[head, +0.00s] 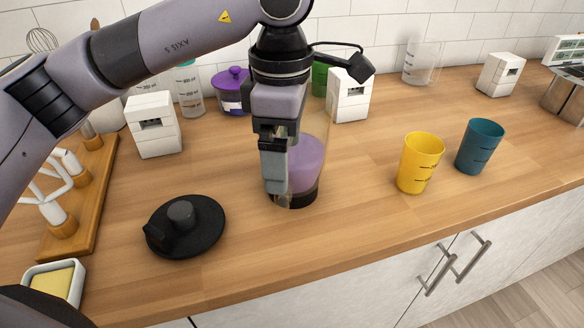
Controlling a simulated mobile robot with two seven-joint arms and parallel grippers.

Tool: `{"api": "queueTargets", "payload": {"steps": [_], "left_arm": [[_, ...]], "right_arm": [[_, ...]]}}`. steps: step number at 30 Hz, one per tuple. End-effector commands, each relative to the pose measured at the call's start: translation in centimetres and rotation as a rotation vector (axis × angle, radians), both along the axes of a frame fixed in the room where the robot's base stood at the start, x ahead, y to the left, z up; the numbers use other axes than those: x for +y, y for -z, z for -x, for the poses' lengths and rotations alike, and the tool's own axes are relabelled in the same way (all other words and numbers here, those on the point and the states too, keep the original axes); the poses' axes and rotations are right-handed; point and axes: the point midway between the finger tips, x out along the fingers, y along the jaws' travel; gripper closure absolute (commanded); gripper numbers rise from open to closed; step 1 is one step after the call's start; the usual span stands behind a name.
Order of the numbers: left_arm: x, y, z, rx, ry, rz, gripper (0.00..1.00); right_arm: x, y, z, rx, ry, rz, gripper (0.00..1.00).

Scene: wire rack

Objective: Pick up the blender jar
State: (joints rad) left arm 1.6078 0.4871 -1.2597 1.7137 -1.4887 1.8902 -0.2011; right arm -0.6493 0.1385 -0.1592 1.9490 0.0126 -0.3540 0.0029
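The blender jar (311,166) is clear with purple contents and a dark base, and stands upright on the wooden counter. My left gripper (275,178) points down in front of the jar's left side and hides part of it. I see the gripper edge-on with one finger showing, so I cannot tell how far apart the fingers are or whether they touch the jar. A round black lid (184,226) with a knob lies on the counter left of the jar. My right gripper is not in view.
A yellow cup (419,163) and a teal cup (479,146) stand to the right. White boxes (153,127) (349,95) and a purple lidded pot (231,91) stand behind. A wooden rack board (93,190) and butter dish (55,280) are at left. The front counter right of the lid is clear.

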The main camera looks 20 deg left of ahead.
Motion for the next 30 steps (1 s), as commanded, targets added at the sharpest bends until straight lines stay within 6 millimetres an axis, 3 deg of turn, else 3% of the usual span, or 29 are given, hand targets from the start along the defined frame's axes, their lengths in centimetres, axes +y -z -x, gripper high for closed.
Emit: {"api": "queueTargets", "payload": {"steps": [2,3,9,12,30], "left_arm": [[0.0,0.0,0.0,0.000,0.000,0.000,0.03],[0.0,0.0,0.0,0.000,-0.001,0.000,0.10],[0.0,0.0,0.0,0.001,0.000,0.000,0.75],[0.0,0.0,0.0,0.001,0.000,0.000,1.00],[0.0,-1.1,-0.1,-0.006,-0.001,0.003,1.00]], "right_arm": [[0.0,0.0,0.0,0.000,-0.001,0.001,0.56],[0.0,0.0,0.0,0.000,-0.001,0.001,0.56],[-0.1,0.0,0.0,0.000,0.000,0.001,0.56],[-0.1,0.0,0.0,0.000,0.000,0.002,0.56],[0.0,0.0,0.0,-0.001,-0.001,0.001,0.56]]}}
